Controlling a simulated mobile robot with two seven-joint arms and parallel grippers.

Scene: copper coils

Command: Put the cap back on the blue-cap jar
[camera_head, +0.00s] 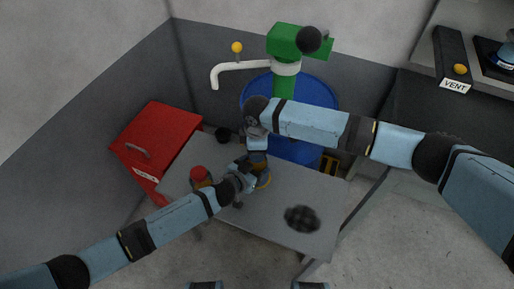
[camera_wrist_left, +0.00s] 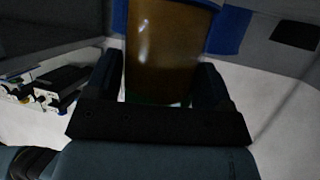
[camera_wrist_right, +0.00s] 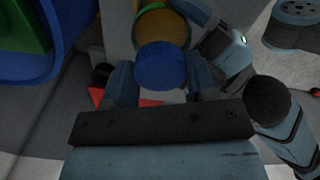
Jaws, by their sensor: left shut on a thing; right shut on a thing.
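The amber jar (camera_head: 264,181) stands out at the table's middle, mostly hidden by my grippers in the head view. In the left wrist view my left gripper (camera_wrist_left: 160,88) is shut around the amber jar (camera_wrist_left: 165,45), one finger on each side. My right gripper (camera_head: 258,166) is above the jar, pointing down. In the right wrist view the round blue cap (camera_wrist_right: 161,64) is between the fingers of my right gripper (camera_wrist_right: 160,85). The jar (camera_wrist_right: 165,25) shows just beyond the cap, with a green band. I cannot tell whether cap and jar touch.
A red-topped jar (camera_head: 200,176) stands left of my left gripper on the grey table (camera_head: 262,222). A black cup (camera_head: 223,134) is at the back edge and a dark round mat (camera_head: 301,219) at the front right. A red cabinet (camera_head: 157,148) and blue drum (camera_head: 310,92) stand behind.

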